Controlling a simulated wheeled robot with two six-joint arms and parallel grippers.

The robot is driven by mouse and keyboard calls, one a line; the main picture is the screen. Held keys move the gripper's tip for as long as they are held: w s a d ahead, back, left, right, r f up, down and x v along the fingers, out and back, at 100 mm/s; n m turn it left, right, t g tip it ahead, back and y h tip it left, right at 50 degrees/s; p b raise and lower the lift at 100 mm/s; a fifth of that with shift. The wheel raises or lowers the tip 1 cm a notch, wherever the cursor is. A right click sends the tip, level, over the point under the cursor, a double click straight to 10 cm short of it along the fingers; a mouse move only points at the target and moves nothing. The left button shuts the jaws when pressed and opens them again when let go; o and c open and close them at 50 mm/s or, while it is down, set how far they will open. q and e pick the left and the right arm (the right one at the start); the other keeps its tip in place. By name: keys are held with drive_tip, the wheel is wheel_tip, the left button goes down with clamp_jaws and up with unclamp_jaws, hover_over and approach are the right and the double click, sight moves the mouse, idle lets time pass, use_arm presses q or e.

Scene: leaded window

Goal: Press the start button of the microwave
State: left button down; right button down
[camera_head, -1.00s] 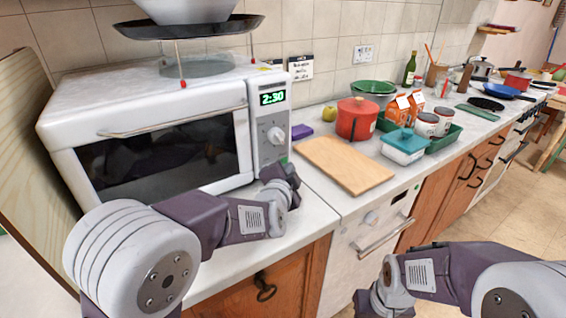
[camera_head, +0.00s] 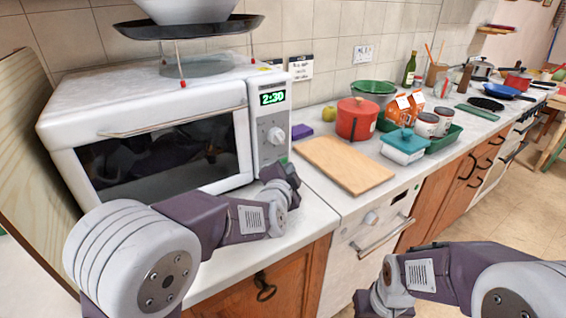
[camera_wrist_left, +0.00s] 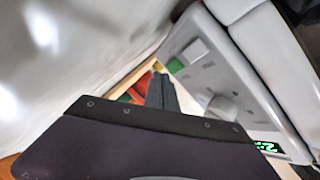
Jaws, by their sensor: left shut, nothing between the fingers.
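The white microwave (camera_head: 150,90) stands on the counter at the left, its door shut and its display (camera_head: 272,98) reading 2:30. A knob (camera_head: 276,136) sits below the display. A green button (camera_head: 284,160) shows low on the panel in the head view, partly hidden by my left wrist. In the left wrist view the panel shows at the right, with the display (camera_wrist_left: 268,147), the knob (camera_wrist_left: 222,106) and the green button (camera_wrist_left: 175,66). My left gripper (camera_wrist_left: 160,92) is shut and empty, close beside the button; I cannot tell whether it touches. My right gripper is below the head view's edge.
A wooden board (camera_head: 345,166) lies on the counter to the right of the microwave, with a purple item (camera_head: 301,131) behind it. A red pot (camera_head: 356,119) and a green tray (camera_head: 440,138) stand farther right. A pan with a bowl (camera_head: 190,28) stands on top of the microwave.

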use_arm(q)
drive_tip(key=shift+w, duration=0.1)
drive_tip(key=shift+w+a, duration=0.25)
